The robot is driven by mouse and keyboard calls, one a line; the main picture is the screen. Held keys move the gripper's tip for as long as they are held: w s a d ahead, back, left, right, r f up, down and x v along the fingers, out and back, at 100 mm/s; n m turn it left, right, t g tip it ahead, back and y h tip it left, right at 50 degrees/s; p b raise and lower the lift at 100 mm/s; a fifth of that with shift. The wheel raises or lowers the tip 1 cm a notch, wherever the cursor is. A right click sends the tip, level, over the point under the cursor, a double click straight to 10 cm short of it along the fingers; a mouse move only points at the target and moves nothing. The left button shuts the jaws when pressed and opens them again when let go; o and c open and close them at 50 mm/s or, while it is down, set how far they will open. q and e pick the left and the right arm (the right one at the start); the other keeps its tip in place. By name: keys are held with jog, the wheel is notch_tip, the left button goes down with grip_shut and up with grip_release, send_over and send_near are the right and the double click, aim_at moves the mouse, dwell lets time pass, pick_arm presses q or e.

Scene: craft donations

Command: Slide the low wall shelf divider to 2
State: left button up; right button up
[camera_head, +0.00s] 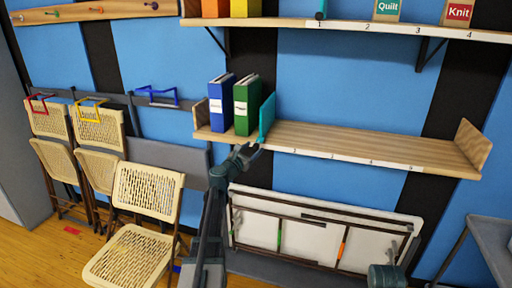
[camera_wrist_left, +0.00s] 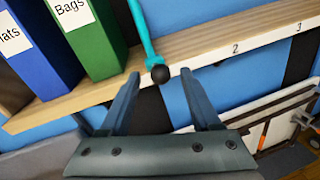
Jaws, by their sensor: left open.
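The low wall shelf (camera_head: 370,144) is a wooden board with a numbered front strip. Its teal divider (camera_head: 267,117) stands upright near the left end, right beside the green binder. In the left wrist view the divider (camera_wrist_left: 142,28) ends in a black knob (camera_wrist_left: 159,74) at the shelf's front edge. The label 2 (camera_wrist_left: 236,48) is to the right of the divider, with 3 farther right. My left gripper (camera_head: 246,149) is open just in front of the divider's lower end; in the wrist view the knob appears between its fingertips.
A blue binder (camera_head: 220,104) and a green binder (camera_head: 247,106) fill the shelf left of the divider. The board to the right is bare up to a wooden end wall (camera_head: 472,144). An upper shelf (camera_head: 340,27) hangs above; a folded table (camera_head: 320,232) leans below.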

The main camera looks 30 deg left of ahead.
pick_arm(q)
jog(key=shift+w, duration=1.45)
grip_shut()
dwell(0.4)
